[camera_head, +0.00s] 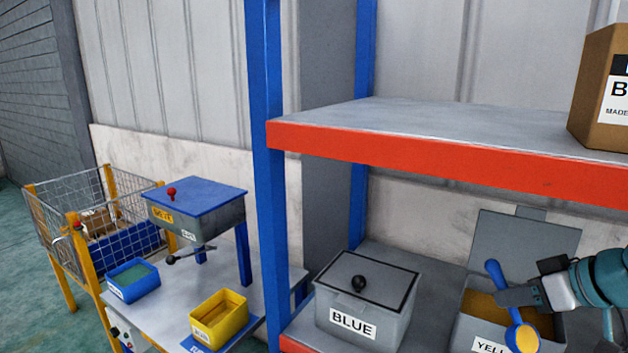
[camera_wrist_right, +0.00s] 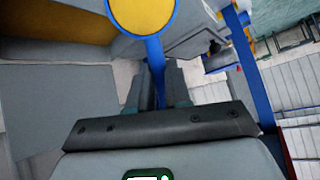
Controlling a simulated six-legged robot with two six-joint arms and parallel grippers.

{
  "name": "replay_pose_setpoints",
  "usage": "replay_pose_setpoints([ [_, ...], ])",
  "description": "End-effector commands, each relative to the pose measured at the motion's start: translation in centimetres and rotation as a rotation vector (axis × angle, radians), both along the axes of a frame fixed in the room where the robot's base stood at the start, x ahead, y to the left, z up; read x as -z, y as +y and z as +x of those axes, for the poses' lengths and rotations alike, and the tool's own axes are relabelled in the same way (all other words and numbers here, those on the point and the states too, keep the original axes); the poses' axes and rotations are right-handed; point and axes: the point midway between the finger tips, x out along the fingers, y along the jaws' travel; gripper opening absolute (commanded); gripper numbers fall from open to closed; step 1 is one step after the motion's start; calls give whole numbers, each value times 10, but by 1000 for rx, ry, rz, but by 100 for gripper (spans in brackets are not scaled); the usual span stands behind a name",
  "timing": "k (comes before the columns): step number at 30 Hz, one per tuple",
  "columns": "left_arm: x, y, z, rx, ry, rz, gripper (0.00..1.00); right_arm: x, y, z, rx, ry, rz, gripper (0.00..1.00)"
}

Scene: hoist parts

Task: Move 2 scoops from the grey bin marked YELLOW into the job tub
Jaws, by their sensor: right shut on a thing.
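The open grey bin marked YELLOW (camera_head: 466,332) stands on the lower shelf at right, its lid (camera_head: 528,243) raised behind and yellow-brown material inside. My right gripper (camera_head: 512,296) is shut on the handle of a blue scoop (camera_head: 493,270). The scoop's bowl is full of yellow material and appears at the bin's front edge; I cannot tell its exact height. The scoop (camera_wrist_right: 154,72) also shows between the fingers (camera_wrist_right: 157,92) in the wrist view. A yellow tub (camera_head: 218,322) and a blue tub (camera_head: 132,282) stand on the side table; their labels are too small to read. My left gripper is out of view.
A closed grey bin marked BLUE (camera_head: 362,330) stands left of the open bin. The red-edged upper shelf (camera_head: 400,160) hangs above, bearing a carton (camera_head: 597,95). A blue rack post (camera_head: 264,180) stands between shelf and table. A blue-topped machine (camera_head: 195,200) stands on the table.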

Motion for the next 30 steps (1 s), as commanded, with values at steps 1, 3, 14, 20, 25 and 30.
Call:
replay_pose_setpoints([
  [1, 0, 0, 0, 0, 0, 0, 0, 0, 0, 0, 0, -1, 0, 0],
  [3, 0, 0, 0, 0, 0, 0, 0, -3, 9, 3, -20, -2, 0, 0],
  [14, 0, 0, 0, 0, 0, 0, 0, 42, 95, -4, -134, 5, 1, 0],
  [20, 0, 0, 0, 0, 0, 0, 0, 93, 147, -15, -116, 8, 1, 0],
  [25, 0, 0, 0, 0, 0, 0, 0, 144, 160, -29, -13, 9, 0, 0],
  [30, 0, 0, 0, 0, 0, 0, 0, 160, 151, -32, 51, 3, 0, 0],
])
